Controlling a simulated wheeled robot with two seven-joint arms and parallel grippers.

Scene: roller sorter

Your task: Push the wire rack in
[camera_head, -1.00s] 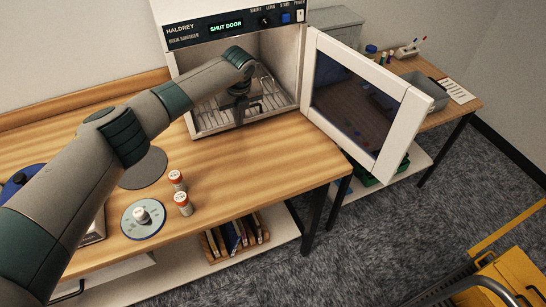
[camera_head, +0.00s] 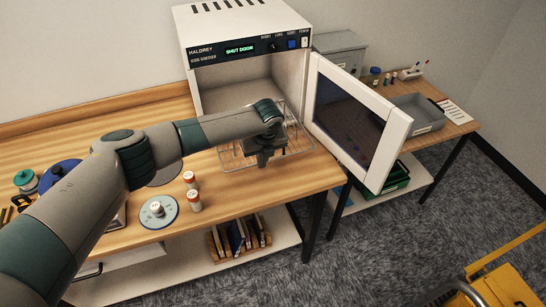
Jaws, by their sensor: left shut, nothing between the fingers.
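The wire rack (camera_head: 294,139) sticks out of the open front of the white cabinet, over the wooden bench. Its front edge is near the bench's front edge. My left arm comes in from the left across the bench, and its gripper (camera_head: 262,161) points down at the front part of the rack. The gripper is shut and empty. Whether its fingertips touch the wires cannot be told. The forearm hides much of the rack's left and rear part. The cabinet (camera_head: 232,22) shows "SHUT DOOR" on its display. Its door (camera_head: 352,110) stands open to the right. My right gripper is not in view.
On the bench (camera_head: 236,184) stand small red-capped bottles (camera_head: 193,201) and a pale blue round disc (camera_head: 158,212) with a small jar on it. A side table at right holds a grey tray (camera_head: 419,113). A yellow frame (camera_head: 503,285) is at bottom right.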

